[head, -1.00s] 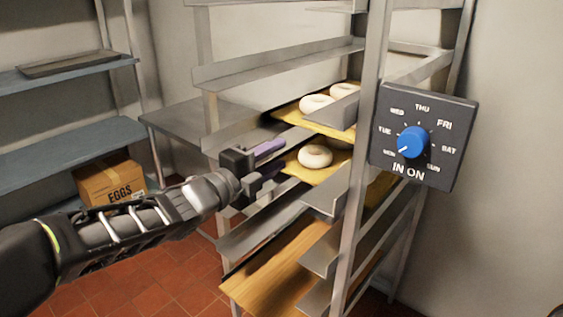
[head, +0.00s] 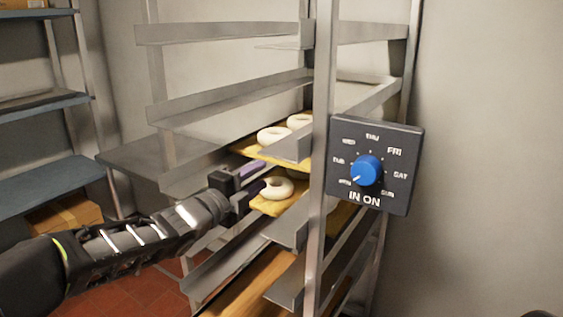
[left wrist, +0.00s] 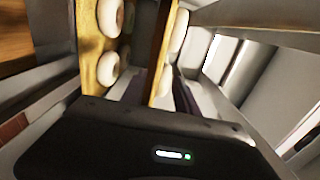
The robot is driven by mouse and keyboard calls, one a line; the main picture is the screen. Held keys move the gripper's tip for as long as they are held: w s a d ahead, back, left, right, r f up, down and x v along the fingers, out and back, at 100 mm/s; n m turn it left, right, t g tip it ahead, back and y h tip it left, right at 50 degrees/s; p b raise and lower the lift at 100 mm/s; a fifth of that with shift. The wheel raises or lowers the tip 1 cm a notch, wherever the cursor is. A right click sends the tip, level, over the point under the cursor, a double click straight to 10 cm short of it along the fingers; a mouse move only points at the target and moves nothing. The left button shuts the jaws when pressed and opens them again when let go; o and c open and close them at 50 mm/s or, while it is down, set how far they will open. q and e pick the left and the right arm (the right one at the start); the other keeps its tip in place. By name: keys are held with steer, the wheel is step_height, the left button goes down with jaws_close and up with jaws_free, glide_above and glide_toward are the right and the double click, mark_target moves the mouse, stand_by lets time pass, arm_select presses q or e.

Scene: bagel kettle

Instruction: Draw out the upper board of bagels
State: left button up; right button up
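The upper board (head: 249,153) is a yellowish plank bearing pale bagels (head: 273,136), on rails inside a metal rack. A lower board (head: 268,207) with a bagel (head: 277,188) sits just beneath it. My left gripper (head: 258,177) is open at the boards' near end, one finger above the other. In the left wrist view, turned on its side, the upper board (left wrist: 156,85) runs between the two fingers (left wrist: 156,98); whether they touch it cannot be told. The lower board (left wrist: 90,55) lies to the left there. My right gripper is not in view.
The rack's front post (head: 322,150) and a dial box (head: 375,165) with a blue knob stand right of the boards. Rails (head: 225,95) run above, and a bare wooden board (head: 245,290) lies below. Blue shelves (head: 45,180) and a cardboard box (head: 65,215) are at left.

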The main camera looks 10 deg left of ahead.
mark_target(279, 164)
arm_select(q)
steer(key=x, duration=1)
steer(key=shift+w, duration=0.3)
steer(key=shift+c, duration=0.5)
jaws_close()
